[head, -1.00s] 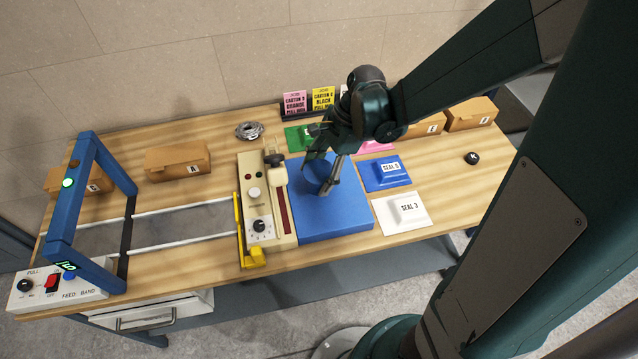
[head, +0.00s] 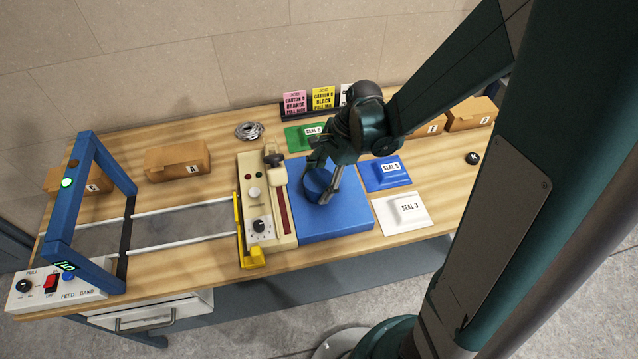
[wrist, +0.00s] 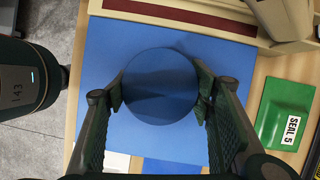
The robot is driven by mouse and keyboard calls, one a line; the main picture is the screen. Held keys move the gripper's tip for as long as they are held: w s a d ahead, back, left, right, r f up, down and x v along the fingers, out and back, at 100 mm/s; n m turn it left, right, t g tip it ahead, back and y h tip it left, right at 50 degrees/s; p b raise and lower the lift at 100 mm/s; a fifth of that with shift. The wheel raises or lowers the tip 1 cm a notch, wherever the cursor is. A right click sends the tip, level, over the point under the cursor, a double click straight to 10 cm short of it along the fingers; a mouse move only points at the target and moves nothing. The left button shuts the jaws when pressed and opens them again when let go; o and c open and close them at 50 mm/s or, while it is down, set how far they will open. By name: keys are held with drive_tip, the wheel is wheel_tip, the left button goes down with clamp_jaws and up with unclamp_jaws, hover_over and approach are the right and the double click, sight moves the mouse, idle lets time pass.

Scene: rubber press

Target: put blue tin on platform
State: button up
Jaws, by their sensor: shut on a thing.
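The blue tin (head: 318,184) is round and dark blue. My gripper (head: 326,188) is shut on it, over the blue platform (head: 340,225) in the middle of the table. In the wrist view the tin (wrist: 160,86) sits between the two fingers of my gripper (wrist: 160,95), one on each side. The flat blue platform (wrist: 105,55) spreads around and beneath it. I cannot tell whether the tin's base touches the platform. The far side of the tin is hidden by my gripper in the head view.
A beige control unit (head: 256,200) stands directly left of the platform. A white seal pad (head: 402,213) and a blue seal pad (head: 385,173) lie to its right, a green one (head: 300,138) behind. Cartons (head: 178,160) stand at the back left and right.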

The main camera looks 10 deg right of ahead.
drive_tip(key=shift+f, duration=0.1)
drive_tip(key=o, duration=1.3)
drive_tip(key=shift+c, duration=0.2)
drive_tip(key=v, duration=1.2)
drive_tip(key=shift+p, duration=0.45)
drive_tip(key=shift+a, duration=0.1)
